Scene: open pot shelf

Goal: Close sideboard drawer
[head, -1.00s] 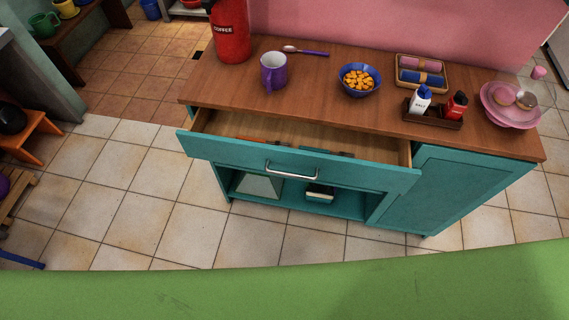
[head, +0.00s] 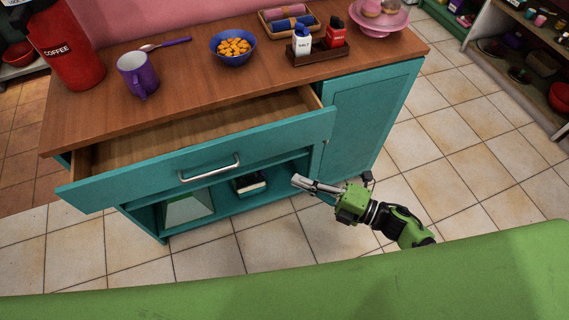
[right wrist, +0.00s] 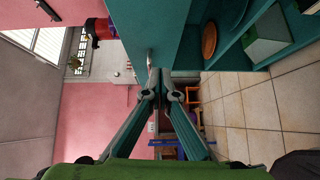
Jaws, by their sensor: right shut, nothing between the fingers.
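The teal sideboard (head: 360,120) has a wooden top. Its wide upper drawer (head: 120,185) is pulled out, and the wooden inside shows behind the front. A silver bar handle (head: 210,168) is on the drawer front. My right gripper (head: 298,181) is shut and empty, to the right of the handle and near the right end of the drawer front. In the right wrist view its fingers (right wrist: 160,82) meet near the teal drawer front (right wrist: 155,22). I cannot tell whether they touch it. My left gripper is out of view.
On top stand a red coffee canister (head: 68,58), a purple mug (head: 138,76), a blue bowl of orange food (head: 233,46) and a condiment tray (head: 318,55). Tiled floor (head: 440,170) is clear at right.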

